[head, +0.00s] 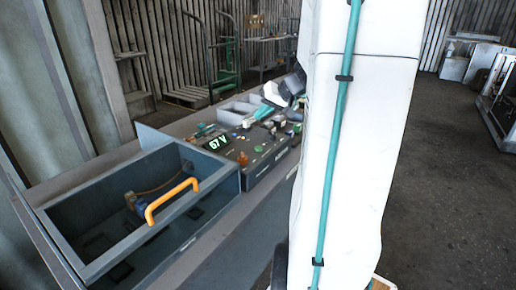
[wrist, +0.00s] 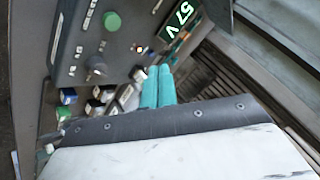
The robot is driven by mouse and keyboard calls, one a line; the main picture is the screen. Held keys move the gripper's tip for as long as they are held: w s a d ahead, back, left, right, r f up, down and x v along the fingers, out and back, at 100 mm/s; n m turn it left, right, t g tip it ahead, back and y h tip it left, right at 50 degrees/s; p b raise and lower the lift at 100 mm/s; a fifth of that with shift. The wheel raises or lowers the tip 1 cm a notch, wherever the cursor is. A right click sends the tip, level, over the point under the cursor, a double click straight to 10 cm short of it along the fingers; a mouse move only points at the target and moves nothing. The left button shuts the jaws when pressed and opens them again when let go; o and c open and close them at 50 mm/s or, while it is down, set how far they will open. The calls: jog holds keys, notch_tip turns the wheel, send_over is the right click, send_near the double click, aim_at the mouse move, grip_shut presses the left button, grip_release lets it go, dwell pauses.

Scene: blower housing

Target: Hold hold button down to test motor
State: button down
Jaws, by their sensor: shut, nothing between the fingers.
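The control panel (head: 268,158) carries a lit green display (head: 217,142) reading 57 V, which also shows in the wrist view (wrist: 179,19). A round green button (wrist: 112,21) and a knob (wrist: 96,67) sit on the panel in the wrist view. I cannot read the labels, so I cannot tell which control is the hold button. My gripper (wrist: 158,73) has teal fingers, shut together and empty, over the panel's edge near the display. Contact with any control is not visible.
An open grey housing (head: 215,186) with an orange handle (head: 172,200) stands left of the panel. Grey bins (head: 232,113) lie behind it. My white arm blocks the middle of the head view. Open floor (head: 440,170) lies at right.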

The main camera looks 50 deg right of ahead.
aim_at(262, 148)
jog(key=shift+f, duration=4.3)
jog(key=shift+f, duration=0.1)
jog(key=shift+f, duration=0.35)
jog(key=shift+f, duration=0.4)
jog(key=shift+r, duration=0.1)
dwell(1.0)
jog(key=shift+r, duration=0.75)
jog(key=shift+r, duration=0.1)
jog(key=shift+r, duration=2.4)
